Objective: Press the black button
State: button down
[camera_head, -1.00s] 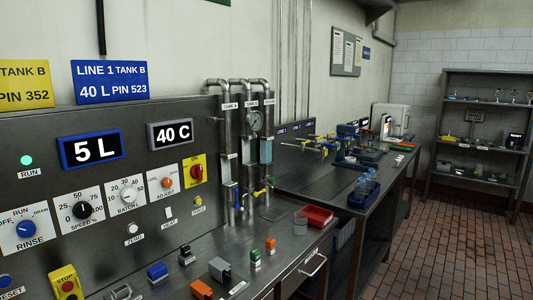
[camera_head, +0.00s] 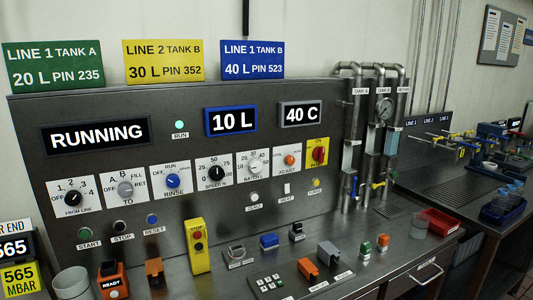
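The black button (camera_head: 120,226) sits low on the left part of the steel control panel (camera_head: 320,215), above a label reading STOP. A green button (camera_head: 85,233) labelled START is to its left, and a blue button (camera_head: 152,219) labelled RESET is to its right. A display (camera_head: 97,134) on the panel reads RUNNING. A blue-framed display (camera_head: 231,121) reads 10 L. A green lamp (camera_head: 180,124) labelled RUN is lit. My gripper is not in view.
A yellow box (camera_head: 198,247) with a red button stands at the panel, right of RESET. Several small devices lie on the bench, including an orange READY unit (camera_head: 112,281). A pale cup (camera_head: 71,283) is at front left. Pipes (camera_head: 370,140) stand at right.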

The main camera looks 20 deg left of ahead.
aim_at(119, 227)
jog(key=u, duration=1.95)
